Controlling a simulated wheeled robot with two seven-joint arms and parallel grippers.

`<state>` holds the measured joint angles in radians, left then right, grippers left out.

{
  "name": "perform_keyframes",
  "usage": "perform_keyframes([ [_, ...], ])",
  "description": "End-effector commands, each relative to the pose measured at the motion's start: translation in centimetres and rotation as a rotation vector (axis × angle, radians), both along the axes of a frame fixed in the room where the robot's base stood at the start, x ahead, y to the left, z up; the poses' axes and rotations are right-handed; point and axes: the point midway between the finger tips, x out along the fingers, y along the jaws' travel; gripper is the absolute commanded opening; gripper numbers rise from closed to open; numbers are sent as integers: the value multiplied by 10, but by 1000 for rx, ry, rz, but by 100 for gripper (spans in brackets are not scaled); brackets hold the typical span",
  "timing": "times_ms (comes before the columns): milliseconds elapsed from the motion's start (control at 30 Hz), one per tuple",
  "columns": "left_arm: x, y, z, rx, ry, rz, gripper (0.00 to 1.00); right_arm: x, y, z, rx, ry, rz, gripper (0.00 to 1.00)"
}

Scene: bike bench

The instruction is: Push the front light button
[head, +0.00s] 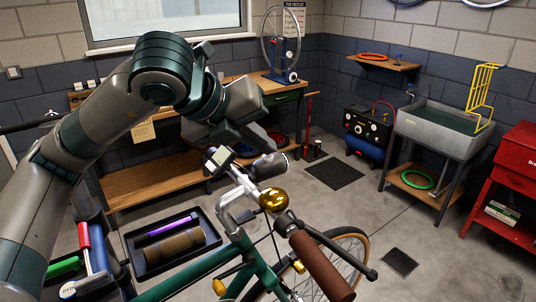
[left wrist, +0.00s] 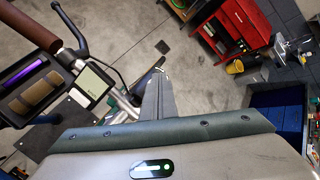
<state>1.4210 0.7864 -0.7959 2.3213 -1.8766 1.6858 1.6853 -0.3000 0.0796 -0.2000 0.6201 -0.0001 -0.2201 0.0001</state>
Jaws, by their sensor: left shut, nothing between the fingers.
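The bike's front light (head: 270,165), a short dark and silver cylinder, is mounted at the front of the handlebar. Its button is too small to make out. My left gripper (head: 262,143) is shut and empty, just above and behind the light in the head view. I cannot tell whether it touches the light. In the left wrist view the closed fingers (left wrist: 158,76) point away from the camera beside the handlebar; I cannot make out the light there. My right gripper is in neither view.
A bike computer (head: 220,157), a brass bell (head: 273,199) and a brown grip (head: 321,265) crowd the handlebar. The computer also shows left of my fingers in the left wrist view (left wrist: 97,86). A workbench (head: 150,185) stands behind.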

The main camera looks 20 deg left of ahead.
Motion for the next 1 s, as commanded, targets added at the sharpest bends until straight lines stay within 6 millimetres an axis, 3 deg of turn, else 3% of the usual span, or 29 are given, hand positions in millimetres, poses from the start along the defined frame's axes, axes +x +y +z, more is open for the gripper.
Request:
perform_keyframes([
  [1000, 0, 0, 26, -1, -1, 0, 0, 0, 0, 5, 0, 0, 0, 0],
])
